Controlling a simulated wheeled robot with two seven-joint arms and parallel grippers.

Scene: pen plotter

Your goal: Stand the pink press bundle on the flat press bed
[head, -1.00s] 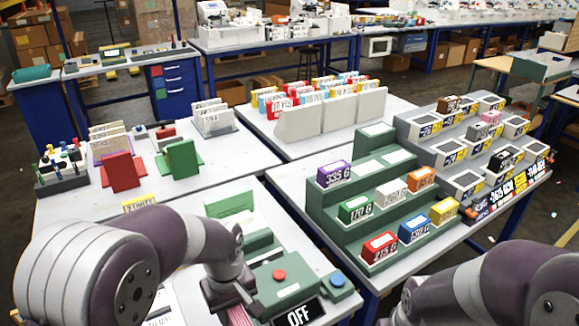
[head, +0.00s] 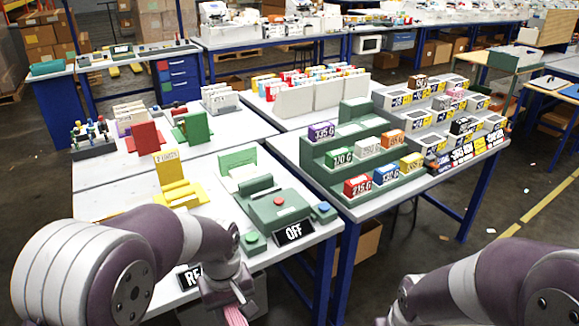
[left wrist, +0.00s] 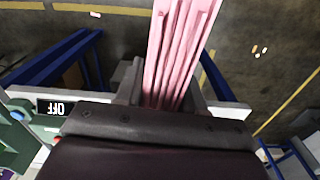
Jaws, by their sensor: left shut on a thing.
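The pink bundle (left wrist: 182,45) is a set of long pink strips, seen large in the left wrist view. My left gripper (left wrist: 167,98) is shut around it. In the head view the bundle (head: 236,316) shows only as a small piece at the bottom edge, below my left gripper (head: 226,292). The floor lies behind the bundle in the wrist view. A green machine (head: 268,214) with a red button and an OFF sign (head: 294,233) stands at the near table's right edge. I cannot tell which surface is the flat press bed. My right gripper is out of view.
A yellow stand (head: 178,190) and a green upright plate (head: 238,160) are behind my left arm. A green stepped rack (head: 322,158) with coloured weight blocks stands on the table to the right. Floor is open at the lower right (head: 450,260).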

